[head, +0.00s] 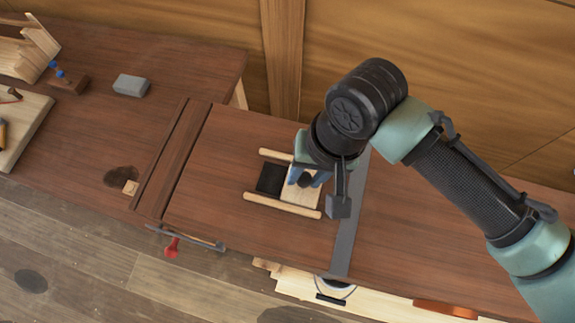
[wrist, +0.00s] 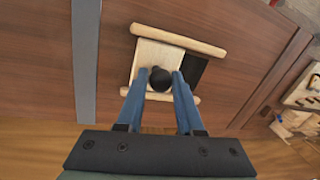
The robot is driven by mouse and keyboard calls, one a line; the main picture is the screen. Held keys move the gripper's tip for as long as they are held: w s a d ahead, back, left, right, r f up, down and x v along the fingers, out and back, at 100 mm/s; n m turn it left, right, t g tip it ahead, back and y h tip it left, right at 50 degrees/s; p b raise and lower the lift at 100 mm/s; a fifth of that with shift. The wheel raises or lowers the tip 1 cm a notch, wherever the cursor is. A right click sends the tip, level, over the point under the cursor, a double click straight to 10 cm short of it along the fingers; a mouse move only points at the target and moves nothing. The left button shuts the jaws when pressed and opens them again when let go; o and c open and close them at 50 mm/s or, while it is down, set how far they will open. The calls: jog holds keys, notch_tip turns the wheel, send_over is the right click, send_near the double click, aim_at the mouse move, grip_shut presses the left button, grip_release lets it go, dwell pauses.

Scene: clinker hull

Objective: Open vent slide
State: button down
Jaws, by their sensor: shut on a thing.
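The vent slide is a pale wooden panel (head: 298,198) between two light wooden rails (head: 282,205) on the brown bench top. A black opening (head: 271,178) shows to the left of the panel, between the rails. In the wrist view the panel (wrist: 152,55) has a round black knob (wrist: 160,79), and the black opening (wrist: 193,69) shows to its right. My gripper (wrist: 159,82) has its blue fingers shut on the knob, one on each side. In the head view my gripper (head: 306,179) is over the panel and partly hides it.
A grey strip (head: 350,215) crosses the bench just right of the vent. Dark raised strips (head: 172,160) cross it to the left. The bench around the rails is clear.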

jog(key=shift+d, duration=0.25)
jog(key=shift+w+a, duration=0.1)
jog(key=shift+a, duration=0.25)
jog(key=c, duration=0.7)
grip_release()
jog(key=shift+d, duration=0.2)
jog(key=shift+o, duration=0.8)
jog(key=shift+a, duration=0.1)
notch_tip(320, 180, up, 13)
jog(key=d+b, duration=0.2)
jog(key=shift+s+d, duration=0.2)
jog(key=shift+f, duration=0.1)
